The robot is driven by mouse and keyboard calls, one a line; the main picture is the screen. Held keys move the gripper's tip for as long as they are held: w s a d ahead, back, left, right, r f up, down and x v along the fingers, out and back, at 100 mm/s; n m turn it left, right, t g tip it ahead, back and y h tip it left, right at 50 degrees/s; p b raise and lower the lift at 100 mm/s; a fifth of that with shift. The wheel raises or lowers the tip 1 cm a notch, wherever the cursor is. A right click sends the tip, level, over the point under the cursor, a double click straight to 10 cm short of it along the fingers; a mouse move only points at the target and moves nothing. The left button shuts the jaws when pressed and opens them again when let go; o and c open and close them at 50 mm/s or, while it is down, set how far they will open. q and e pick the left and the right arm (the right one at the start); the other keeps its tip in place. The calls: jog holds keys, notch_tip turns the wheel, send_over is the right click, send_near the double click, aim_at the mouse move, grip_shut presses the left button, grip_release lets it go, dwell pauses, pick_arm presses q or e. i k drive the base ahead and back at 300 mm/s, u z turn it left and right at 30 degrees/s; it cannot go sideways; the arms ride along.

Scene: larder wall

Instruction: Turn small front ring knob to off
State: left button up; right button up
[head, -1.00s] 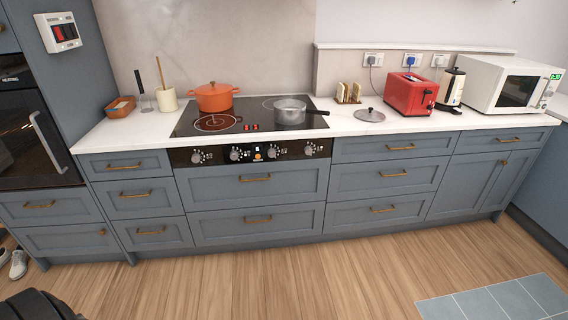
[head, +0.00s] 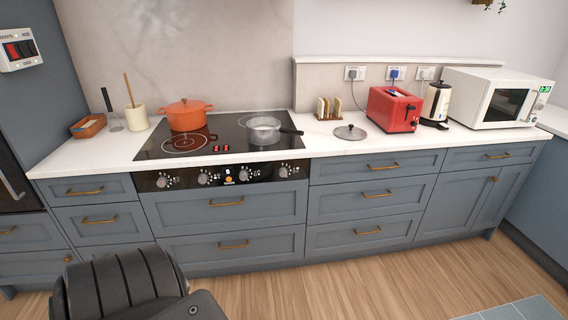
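The cooker's front panel (head: 220,180) carries several round silver knobs in a row under the black glass hob (head: 222,133). The knobs include a far left one (head: 166,181), a left-middle one (head: 205,178), a right-middle one (head: 246,174) and a far right one (head: 288,170). Their markings are too small to read, so I cannot tell which one serves the small front ring. The front left ring (head: 184,143) shows red circles. Red lights (head: 221,148) show at the hob's front middle. Neither gripper is in view.
An orange pot (head: 187,115) stands on the hob's back left, and a grey saucepan (head: 263,130) on its right with its handle pointing right. A lid (head: 350,132), toast rack (head: 328,108) and red toaster (head: 394,109) stand on the right counter. The wooden floor (head: 400,275) ahead is clear.

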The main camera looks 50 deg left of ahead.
aim_at(243, 175)
jog(key=z, duration=0.15)
jog(key=i, duration=0.75)
jog(key=u, duration=0.9)
jog(key=i, duration=0.5)
jog(key=u, duration=0.55)
